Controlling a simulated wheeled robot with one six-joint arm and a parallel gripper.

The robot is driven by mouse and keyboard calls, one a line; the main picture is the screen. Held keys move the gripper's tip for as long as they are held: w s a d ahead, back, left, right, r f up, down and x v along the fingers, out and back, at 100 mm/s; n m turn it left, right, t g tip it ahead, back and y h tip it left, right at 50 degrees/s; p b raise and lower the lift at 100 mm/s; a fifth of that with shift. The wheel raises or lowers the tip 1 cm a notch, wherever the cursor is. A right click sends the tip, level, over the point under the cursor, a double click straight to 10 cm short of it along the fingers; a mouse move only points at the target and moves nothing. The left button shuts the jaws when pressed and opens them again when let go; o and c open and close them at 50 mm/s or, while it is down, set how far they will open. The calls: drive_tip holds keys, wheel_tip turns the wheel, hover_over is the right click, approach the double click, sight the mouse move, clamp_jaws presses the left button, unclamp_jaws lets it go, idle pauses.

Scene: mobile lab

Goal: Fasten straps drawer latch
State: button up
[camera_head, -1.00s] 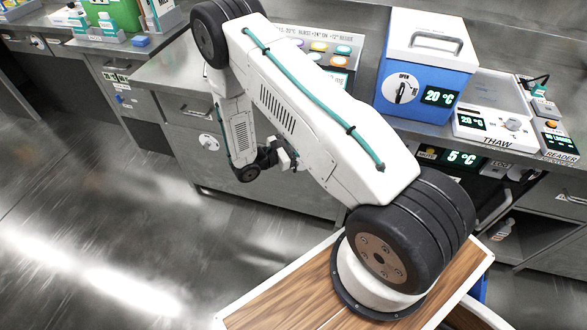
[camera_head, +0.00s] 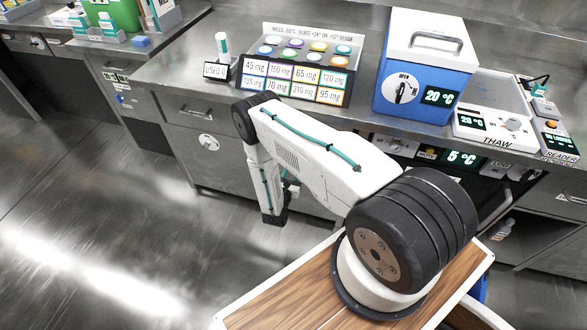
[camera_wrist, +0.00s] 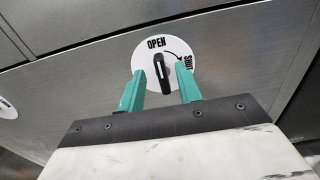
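A round white latch dial (camera_wrist: 146,62) with a black knob (camera_wrist: 163,76) is on a grey metal front in the wrist view. The knob's upper end points towards the word OPEN; an arrow runs right to SHUT. My gripper (camera_wrist: 160,68) has its two teal fingers apart, one on each side of the knob. I see no clear contact with the knob, and depth is hard to tell. In the head view my arm hides this latch and most of the gripper. No straps label is readable.
Another latch dial (camera_head: 209,142) sits on a drawer front left of my arm. The counter above holds a labelled bottle rack (camera_head: 297,87), a blue cooler box (camera_head: 410,102) and a thaw unit (camera_head: 490,125). Open floor lies to the left.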

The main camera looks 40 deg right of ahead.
drive_tip(key=shift+x, duration=1.2)
clamp_jaws()
